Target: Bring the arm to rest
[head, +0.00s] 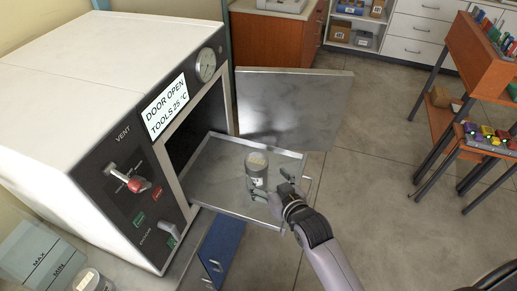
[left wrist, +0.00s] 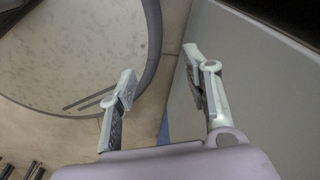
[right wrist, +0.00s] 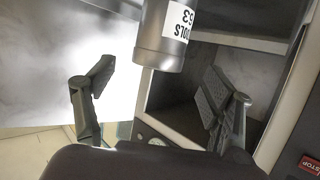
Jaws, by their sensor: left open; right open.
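My right gripper (head: 273,184) is open over the front part of a pulled-out metal tray (head: 218,185). A grey metal canister (head: 257,172) with a light lid stands on this tray, just beyond the fingers. In the right wrist view the open, empty fingers (right wrist: 158,88) show with the canister (right wrist: 160,45) ahead of them; it bears a white label. I cannot tell whether a finger touches it. My left gripper (left wrist: 160,75) is open and empty in the left wrist view. It is out of the head view.
The white incubator (head: 75,60) stands at left, its metal door (head: 290,105) swung open behind the tray. Its sign reads "DOOR OPEN TOOLS 25 °C". A blue case (head: 222,245) is below the tray. An orange rack (head: 480,60) stands at right. The floor between is clear.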

